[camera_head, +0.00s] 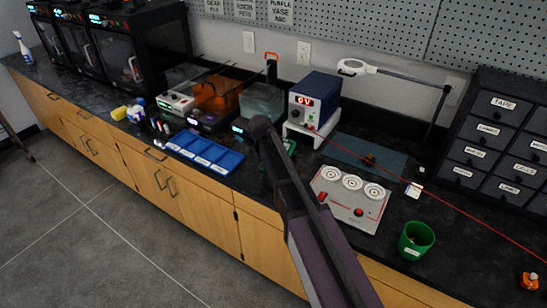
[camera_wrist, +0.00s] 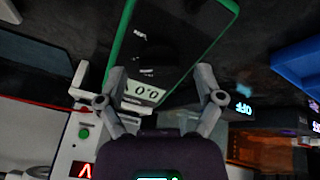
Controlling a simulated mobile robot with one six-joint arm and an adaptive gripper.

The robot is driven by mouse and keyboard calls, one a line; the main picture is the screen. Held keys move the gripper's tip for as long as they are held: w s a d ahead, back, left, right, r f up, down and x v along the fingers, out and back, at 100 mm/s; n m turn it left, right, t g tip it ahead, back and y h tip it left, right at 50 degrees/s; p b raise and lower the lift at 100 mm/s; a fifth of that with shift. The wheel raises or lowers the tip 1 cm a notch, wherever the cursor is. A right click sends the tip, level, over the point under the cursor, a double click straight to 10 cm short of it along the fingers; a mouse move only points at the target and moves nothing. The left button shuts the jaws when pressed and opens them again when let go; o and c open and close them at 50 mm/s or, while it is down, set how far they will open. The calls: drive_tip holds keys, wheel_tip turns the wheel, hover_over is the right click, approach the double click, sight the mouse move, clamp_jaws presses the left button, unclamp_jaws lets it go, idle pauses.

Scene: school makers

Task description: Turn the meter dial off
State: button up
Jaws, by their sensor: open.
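The meter (camera_wrist: 205,58) is a dark device with a green rim, lying between and beyond my fingers in the wrist view. Its small lit display (camera_wrist: 145,91) reads 0.0. A dark area with faint white marks lies beyond the display, but I cannot make out the dial or its setting. In the head view only a green bit of the meter (camera_head: 291,147) shows; my arm hides the rest. My gripper (camera_wrist: 161,76) is open and empty, its fingers spread on either side of the display. I cannot tell whether they touch the meter.
A blue power supply (camera_head: 314,98) with a red readout stands on a white stand close behind the gripper. A blue tray (camera_head: 204,152) lies to the left. A grey panel with three white dials (camera_head: 349,198) and a green cup (camera_head: 415,240) are to the right.

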drive_tip(key=shift+w+f, duration=0.1)
drive_tip(key=shift+f, duration=0.15)
drive_tip(key=c, duration=1.1)
drive_tip(key=shift+c, duration=0.2)
drive_tip(key=shift+n, duration=0.4)
drive_tip(key=n, duration=1.1)
drive_tip(key=shift+a, duration=0.1)
